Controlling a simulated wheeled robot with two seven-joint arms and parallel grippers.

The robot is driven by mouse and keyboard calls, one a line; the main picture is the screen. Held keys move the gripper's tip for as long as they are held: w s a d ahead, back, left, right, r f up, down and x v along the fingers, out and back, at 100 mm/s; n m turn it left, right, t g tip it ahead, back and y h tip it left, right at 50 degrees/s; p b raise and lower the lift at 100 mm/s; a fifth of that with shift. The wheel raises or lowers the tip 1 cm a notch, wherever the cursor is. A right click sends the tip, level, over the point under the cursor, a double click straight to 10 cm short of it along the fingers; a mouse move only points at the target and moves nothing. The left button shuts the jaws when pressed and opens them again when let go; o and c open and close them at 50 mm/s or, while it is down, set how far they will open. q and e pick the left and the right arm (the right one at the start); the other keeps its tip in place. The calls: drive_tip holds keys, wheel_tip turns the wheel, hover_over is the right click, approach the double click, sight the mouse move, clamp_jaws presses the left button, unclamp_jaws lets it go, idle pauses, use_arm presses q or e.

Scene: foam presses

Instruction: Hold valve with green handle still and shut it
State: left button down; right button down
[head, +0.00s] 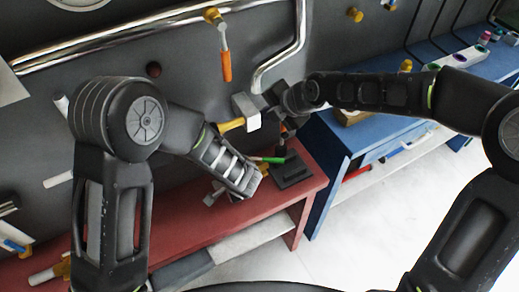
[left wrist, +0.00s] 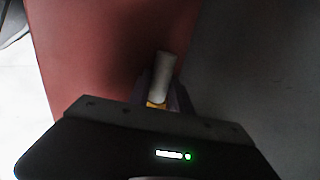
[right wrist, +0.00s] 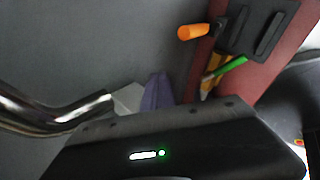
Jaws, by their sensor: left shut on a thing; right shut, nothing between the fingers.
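The valve's green handle (head: 268,159) shows above the red bench, just right of my left wrist, with a brass part beside it. The green handle (right wrist: 230,67) and brass body (right wrist: 212,76) also show in the right wrist view. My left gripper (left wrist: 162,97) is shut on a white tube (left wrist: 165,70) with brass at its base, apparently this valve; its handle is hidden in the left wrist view. My right gripper (right wrist: 157,88) is shut and empty, apart from the green handle.
A black holder (head: 292,170) stands on the red bench (head: 295,205), right of the valve. An orange handle (right wrist: 193,32) is close to the green one. A metal pipe (right wrist: 50,117) and pale block (right wrist: 129,97) lie beside my right gripper. A blue bench (head: 335,150) stands right.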

drive_tip(key=s+f+n+g+h, duration=0.1)
drive_tip(key=f+n, duration=0.1)
drive_tip(key=n, duration=0.3)
drive_tip(key=s+d+f+n+g+h, duration=0.1)
drive_tip(key=s+f+n+h, duration=0.1)
drive_tip(key=n, duration=0.2)
drive_tip(key=s+d+f+n+g+h, duration=0.1)
drive_tip(key=f+n+g, duration=0.1)
drive_tip(key=n, duration=0.3)
drive_tip(key=shift+s+f+n, duration=0.2)
drive_tip(key=shift+n, duration=0.1)
drive_tip(key=s+a+f+m+h, duration=0.25)
drive_tip(key=s+f+m, duration=0.25)
drive_tip(key=m, duration=0.9)
wheel_tip(320, 180, up, 10)
drive_tip(key=s+a+m, duration=0.1)
drive_tip(key=s+m, duration=0.1)
drive_tip(key=shift+r, duration=0.15)
drive_tip(key=shift+h, duration=0.25)
